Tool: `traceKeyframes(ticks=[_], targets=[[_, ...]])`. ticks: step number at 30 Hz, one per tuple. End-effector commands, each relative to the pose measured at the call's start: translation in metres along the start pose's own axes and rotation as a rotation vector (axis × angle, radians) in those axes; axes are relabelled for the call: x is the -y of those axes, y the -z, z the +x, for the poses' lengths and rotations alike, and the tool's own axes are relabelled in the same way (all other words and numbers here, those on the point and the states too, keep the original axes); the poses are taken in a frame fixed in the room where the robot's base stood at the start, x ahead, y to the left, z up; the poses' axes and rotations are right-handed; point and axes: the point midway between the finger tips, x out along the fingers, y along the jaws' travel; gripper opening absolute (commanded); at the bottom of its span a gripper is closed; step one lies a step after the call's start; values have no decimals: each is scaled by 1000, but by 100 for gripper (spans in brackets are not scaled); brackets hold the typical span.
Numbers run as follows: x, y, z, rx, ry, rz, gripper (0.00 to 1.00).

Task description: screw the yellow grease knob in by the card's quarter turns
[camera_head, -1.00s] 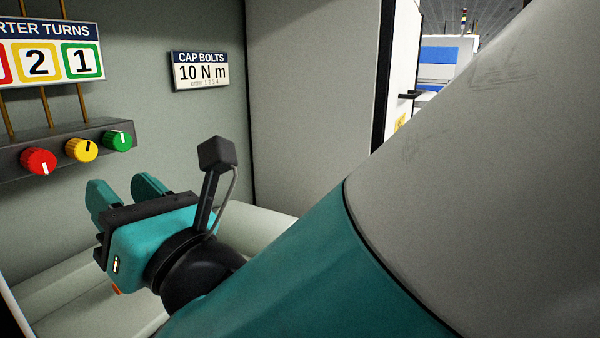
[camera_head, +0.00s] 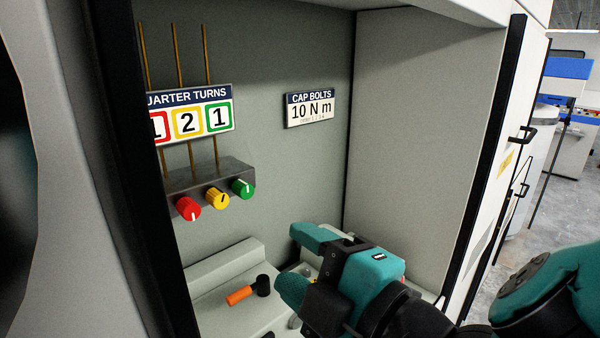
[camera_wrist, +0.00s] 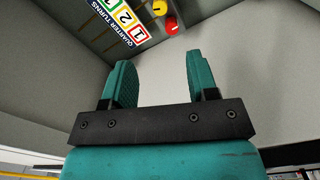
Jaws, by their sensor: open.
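The yellow knob (camera_head: 217,197) sits on a dark block (camera_head: 230,172) on the cabinet's back wall, between a red knob (camera_head: 187,208) and a green knob (camera_head: 243,188). In the wrist view the yellow knob (camera_wrist: 159,8) and red knob (camera_wrist: 172,26) lie beyond the open fingers.
A cap bolts sign (camera_head: 310,107) reading 10 N m hangs right of the card. Brass-coloured pipes (camera_head: 180,55) run down to the block. A dark post (camera_head: 155,180) borders the opening on the left.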

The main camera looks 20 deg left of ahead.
Motion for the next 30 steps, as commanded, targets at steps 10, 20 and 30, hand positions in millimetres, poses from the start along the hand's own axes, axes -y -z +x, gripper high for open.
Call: traceKeyframes(ticks=[10, 20, 30], targets=[[-6, 5, 29, -6, 10, 52, 54], [-7, 6, 102, -6, 7, 48, 54], [-3, 5, 161, -6, 6, 49, 54]])
